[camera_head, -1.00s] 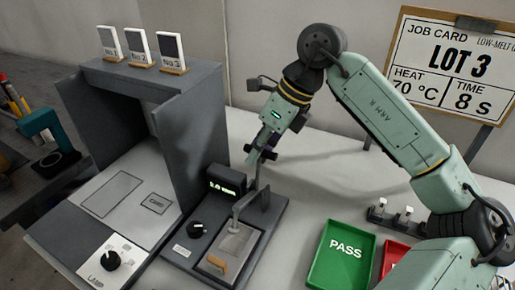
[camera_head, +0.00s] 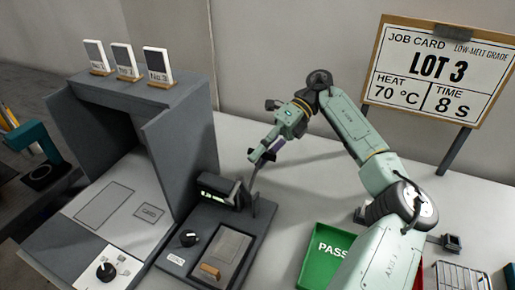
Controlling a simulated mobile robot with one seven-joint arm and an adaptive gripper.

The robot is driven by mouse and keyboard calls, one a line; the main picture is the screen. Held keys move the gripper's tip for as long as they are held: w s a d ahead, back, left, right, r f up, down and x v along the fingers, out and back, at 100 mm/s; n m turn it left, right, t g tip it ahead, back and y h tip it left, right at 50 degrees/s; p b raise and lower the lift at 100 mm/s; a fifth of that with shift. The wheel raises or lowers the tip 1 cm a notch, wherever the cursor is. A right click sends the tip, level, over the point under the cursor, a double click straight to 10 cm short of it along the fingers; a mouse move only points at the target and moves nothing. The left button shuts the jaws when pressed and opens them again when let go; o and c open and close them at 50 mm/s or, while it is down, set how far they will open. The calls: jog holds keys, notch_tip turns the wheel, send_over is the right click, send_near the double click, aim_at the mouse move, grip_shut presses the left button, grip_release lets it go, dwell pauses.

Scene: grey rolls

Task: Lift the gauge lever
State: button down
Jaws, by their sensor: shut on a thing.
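My gripper (camera_head: 262,157) is above and behind the gauge, shut on the lever's upper end. The fingers partly hide the grip point. A small orange-brown piece (camera_head: 210,271) lies at the plate's front edge.
The grey booth (camera_head: 185,135) stands close on the left, with three numbered cards (camera_head: 125,60) on top. A green PASS tray (camera_head: 322,259) and a wire rack (camera_head: 462,277) are at the front right. The job card (camera_head: 432,68) stands behind. The table behind the gauge is clear.

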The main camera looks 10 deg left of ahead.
jog(key=shift+w+f+g, duration=0.15)
jog(key=shift+f+g, duration=0.15)
jog(key=shift+g, duration=0.1)
jog(key=c, duration=1.6)
grip_release()
jog(key=shift+o, duration=0.2)
notch_tip(320, 180, up, 10)
jog(key=shift+c, duration=0.6)
